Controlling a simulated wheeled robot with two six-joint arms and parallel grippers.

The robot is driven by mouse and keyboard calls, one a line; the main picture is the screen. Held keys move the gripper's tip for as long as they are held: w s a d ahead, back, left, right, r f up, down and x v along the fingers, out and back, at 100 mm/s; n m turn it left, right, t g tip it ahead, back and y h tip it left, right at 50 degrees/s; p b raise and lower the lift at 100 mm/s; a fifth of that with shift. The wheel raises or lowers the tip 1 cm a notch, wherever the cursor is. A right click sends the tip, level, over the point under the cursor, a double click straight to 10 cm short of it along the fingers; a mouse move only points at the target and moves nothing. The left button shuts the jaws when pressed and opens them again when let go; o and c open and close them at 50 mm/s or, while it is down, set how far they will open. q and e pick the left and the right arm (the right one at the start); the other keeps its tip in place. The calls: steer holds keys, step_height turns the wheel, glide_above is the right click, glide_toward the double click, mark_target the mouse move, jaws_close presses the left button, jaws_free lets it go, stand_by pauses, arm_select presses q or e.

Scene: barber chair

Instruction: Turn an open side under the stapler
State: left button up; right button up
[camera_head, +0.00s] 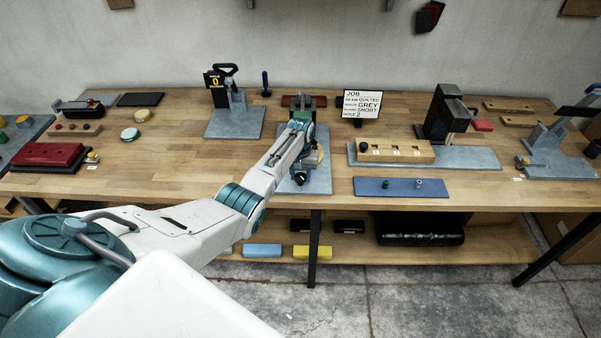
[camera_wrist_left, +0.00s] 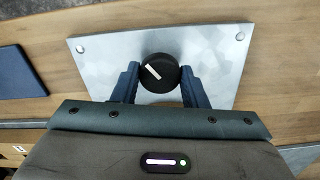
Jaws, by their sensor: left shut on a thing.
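My left gripper (camera_wrist_left: 160,88) is shut on a round black knob (camera_wrist_left: 160,72) with a white line on its face, one finger on each side. The line slants from upper left to lower right. The knob is over a grey metal plate (camera_wrist_left: 100,52). In the head view my left gripper (camera_head: 300,172) is over the grey plate (camera_head: 320,182) of the middle station, and my arm hides much of that station. I cannot tell the stapler or the seat side for certain. My right gripper is not in view.
To the right are a tall black machine (camera_head: 440,115), a wooden block with labelled slots (camera_head: 405,151) and a blue mat (camera_head: 400,187). Another fixture on a grey base (camera_head: 235,122) stands to the left. The left tabletop has free room.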

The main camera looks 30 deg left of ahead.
mark_target(301, 176)
arm_select(q)
steer(key=n, duration=1)
steer(key=shift+n, duration=0.5)
steer(key=o, duration=0.9)
steer(key=shift+o, duration=0.2)
step_height(301, 176, up, 11)
steer(key=b, duration=0.3)
steer(key=shift+f, duration=0.1)
